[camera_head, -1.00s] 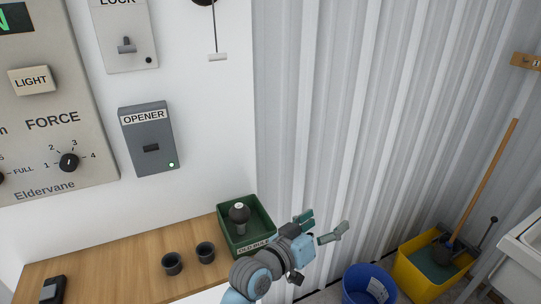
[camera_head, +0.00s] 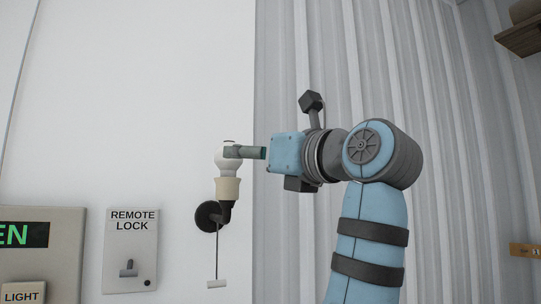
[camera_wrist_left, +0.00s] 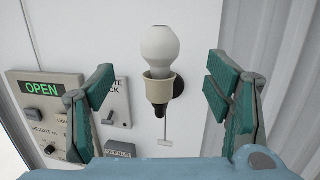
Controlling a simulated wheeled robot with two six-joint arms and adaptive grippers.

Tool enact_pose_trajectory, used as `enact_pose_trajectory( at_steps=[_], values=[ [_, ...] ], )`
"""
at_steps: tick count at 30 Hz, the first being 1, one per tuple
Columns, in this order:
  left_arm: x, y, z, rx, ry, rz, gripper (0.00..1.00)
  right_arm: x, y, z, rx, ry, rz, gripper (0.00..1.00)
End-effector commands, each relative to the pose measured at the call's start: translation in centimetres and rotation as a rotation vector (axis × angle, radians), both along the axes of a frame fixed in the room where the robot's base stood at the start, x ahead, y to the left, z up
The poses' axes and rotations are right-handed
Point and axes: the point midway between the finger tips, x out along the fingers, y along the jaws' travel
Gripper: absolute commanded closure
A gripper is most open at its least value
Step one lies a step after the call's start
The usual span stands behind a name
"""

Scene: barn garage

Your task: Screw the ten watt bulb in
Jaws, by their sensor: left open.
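A white round bulb (camera_head: 226,160) stands upright in the cream wall socket (camera_head: 228,188), its neck going into the socket's top. How deeply it is seated cannot be told, and no wattage mark is readable. In the left wrist view the bulb (camera_wrist_left: 159,47) stands ahead between the spread fingers, with the socket (camera_wrist_left: 158,90) below it. My left gripper (camera_head: 246,152) is open, level with the bulb; one finger overlaps the bulb in the head view. In its wrist view the gripper (camera_wrist_left: 159,70) shows clear gaps to the bulb on both sides. My right gripper is not in view.
A pull cord with a white handle (camera_head: 216,284) hangs below the socket's dark wall mount (camera_head: 208,216). The remote lock box (camera_head: 131,250) and the control panel (camera_head: 66,245) are on the wall at left. Corrugated wall (camera_head: 300,60) lies behind my arm.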

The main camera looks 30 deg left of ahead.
Motion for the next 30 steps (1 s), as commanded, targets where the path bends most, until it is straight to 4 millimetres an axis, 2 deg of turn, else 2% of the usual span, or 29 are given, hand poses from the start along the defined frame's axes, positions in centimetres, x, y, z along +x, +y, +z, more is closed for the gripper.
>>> enact_pose_trajectory(
  at_steps=[3,9,15,22,23,30],
  values=[
    [1.2,3.1,0.7,0.000,0.002,0.005,0.28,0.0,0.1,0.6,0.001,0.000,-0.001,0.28],
    [3.2,7.7,1.5,0.000,0.001,0.005,0.28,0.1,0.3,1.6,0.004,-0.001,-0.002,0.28],
    [4.2,9.7,1.7,0.002,0.001,0.003,0.28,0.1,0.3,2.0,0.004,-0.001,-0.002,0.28],
    [4.2,9.9,1.7,0.002,0.000,0.003,0.28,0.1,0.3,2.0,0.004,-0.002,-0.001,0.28],
    [4.2,9.9,1.6,0.002,0.000,0.003,0.29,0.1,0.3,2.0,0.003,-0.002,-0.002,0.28],
    [4.2,9.9,1.7,0.002,0.000,0.003,0.68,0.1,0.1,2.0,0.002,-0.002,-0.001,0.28]
  ],
)
